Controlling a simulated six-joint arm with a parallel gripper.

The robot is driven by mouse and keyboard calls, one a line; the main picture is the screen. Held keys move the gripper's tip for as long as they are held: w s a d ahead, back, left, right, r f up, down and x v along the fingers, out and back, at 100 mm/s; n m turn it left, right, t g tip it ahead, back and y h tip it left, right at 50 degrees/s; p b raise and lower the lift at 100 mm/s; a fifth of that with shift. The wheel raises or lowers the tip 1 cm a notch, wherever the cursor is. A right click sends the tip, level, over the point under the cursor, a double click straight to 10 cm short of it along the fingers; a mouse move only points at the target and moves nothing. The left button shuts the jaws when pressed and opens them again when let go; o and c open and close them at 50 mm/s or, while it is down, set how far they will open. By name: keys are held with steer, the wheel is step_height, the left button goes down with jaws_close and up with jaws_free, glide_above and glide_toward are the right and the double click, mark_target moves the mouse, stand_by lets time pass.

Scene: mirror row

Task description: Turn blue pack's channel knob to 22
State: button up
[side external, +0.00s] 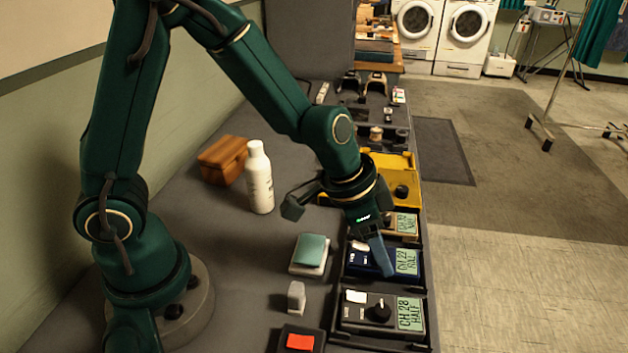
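The blue pack (362,261) lies in the row of packs, second from the front. Its green screen (407,262) appears to read CH 22, with a second line too small to read surely. My gripper (385,268) points down over the blue pack, just left of its screen. The pack's channel knob is hidden behind my gripper, so I cannot tell whether the fingers touch it or are closed on it.
A tan pack (402,224) and a yellow case (385,168) lie behind. A white bottle (259,180), brown box (222,160) and teal-topped block (310,252) stand left. Bare table shows between bottle and teal-topped block.

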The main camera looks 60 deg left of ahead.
steer(key=shift+r, duration=0.1)
steer(key=shift+s+a+r, duration=0.1)
steer(key=shift+s+r, duration=0.05)
steer(key=shift+r, duration=0.4)
steer(key=shift+v, duration=1.9)
steer(key=shift+s, duration=0.15)
